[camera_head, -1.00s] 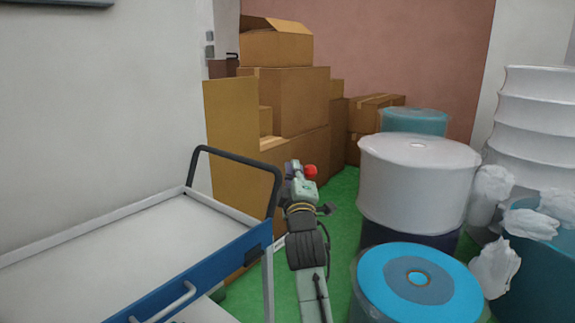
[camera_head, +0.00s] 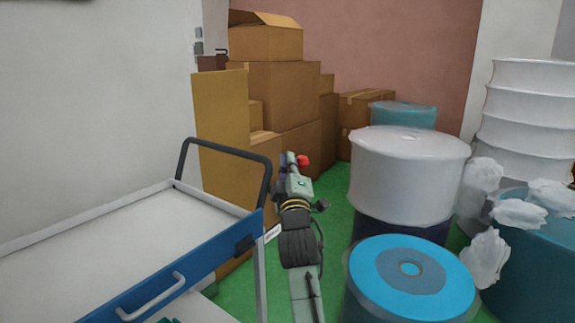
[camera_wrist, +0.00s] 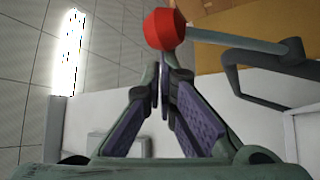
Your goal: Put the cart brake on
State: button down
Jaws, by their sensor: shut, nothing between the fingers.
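The cart (camera_head: 95,225) stands at the left, with a white top, a blue side and a black push handle (camera_head: 230,153). The handle also shows in the wrist view (camera_wrist: 231,80). A red knob (camera_wrist: 165,29) on a grey rod (camera_wrist: 235,40) appears just beyond my fingertips; the rod runs right to a dark pivot. The knob also shows in the head view (camera_head: 302,160), right beside my gripper (camera_head: 290,160). In the wrist view my gripper (camera_wrist: 163,72) has its fingertips together and empty. I cannot tell whether they touch the knob.
Stacked cardboard boxes (camera_head: 285,95) stand behind the cart against the wall. A white wrapped roll (camera_head: 408,180) and a blue-topped roll (camera_head: 410,278) stand close on the right, with plastic-wrapped bundles (camera_head: 487,260) beyond. A strip of green floor (camera_head: 335,220) is free between arm and rolls.

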jog(key=s+d+f+m+h+b, duration=0.1)
jog(key=f+m+h+b, duration=0.5)
jog(key=b, duration=0.8)
jog(key=s+d+f+m+t+h+b, duration=0.1)
jog(key=s+d+f+m+h+b, duration=0.1)
jog(key=f+m+h+b, duration=0.4)
jog(key=d+m+h+b, duration=0.1)
jog(key=m+h+b, duration=0.1)
jog(key=m+b, duration=0.3)
jog(key=shift+s+d+f+m+b, duration=0.2)
jog(key=shift+d+f+m+b, duration=0.15)
jog(key=shift+b, duration=1.6)
